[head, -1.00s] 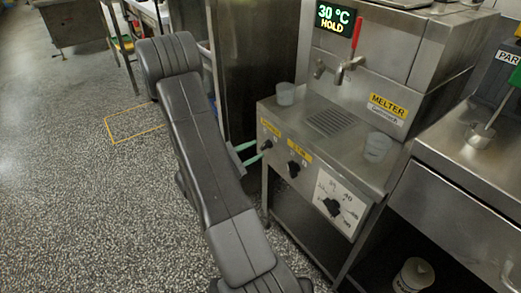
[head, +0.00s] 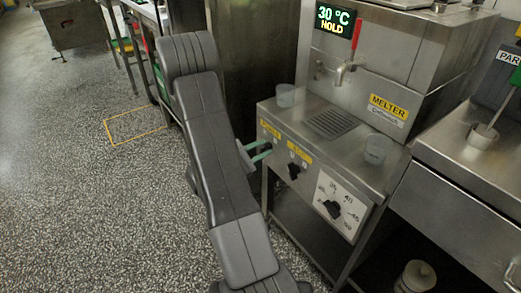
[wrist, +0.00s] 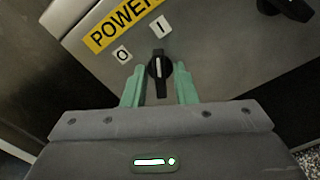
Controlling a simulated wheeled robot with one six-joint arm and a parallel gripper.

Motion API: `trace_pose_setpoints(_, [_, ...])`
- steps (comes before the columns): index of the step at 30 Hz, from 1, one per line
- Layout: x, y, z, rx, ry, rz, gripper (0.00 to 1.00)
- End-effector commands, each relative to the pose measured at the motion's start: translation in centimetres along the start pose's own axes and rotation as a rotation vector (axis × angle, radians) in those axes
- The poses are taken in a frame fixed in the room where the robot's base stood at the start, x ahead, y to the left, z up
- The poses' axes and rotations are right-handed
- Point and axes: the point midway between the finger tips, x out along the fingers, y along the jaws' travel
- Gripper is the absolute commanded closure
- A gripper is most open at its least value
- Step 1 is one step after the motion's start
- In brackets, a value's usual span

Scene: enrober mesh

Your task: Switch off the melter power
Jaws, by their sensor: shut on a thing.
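The melter (head: 345,150) is a steel machine whose display reads 30 °C HOLD. The black power knob (wrist: 159,72) is in the wrist view, under the yellow POWER label (wrist: 118,22) and the O (wrist: 122,54) and I (wrist: 160,26) marks. Its white line points up toward the I. My gripper (wrist: 158,80) has its green fingers on either side of the knob, shut on it.
Right of it on the panel are a second black knob (head: 293,171) and a temperature dial (head: 333,208). A red-handled tap (head: 350,66) is above the drain grille. Another steel counter (head: 450,195) is at the right. Open floor lies at the left.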

Motion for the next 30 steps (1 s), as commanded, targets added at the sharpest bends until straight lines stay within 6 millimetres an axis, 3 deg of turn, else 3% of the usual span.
trace_pose_setpoints(11, [0.0, 0.13, 0.22, -0.138, -0.001, 0.0, 0.97])
trace_pose_setpoints(30, [0.0, 0.24, 0.29, -0.719, 0.0, 0.0, 0.97])
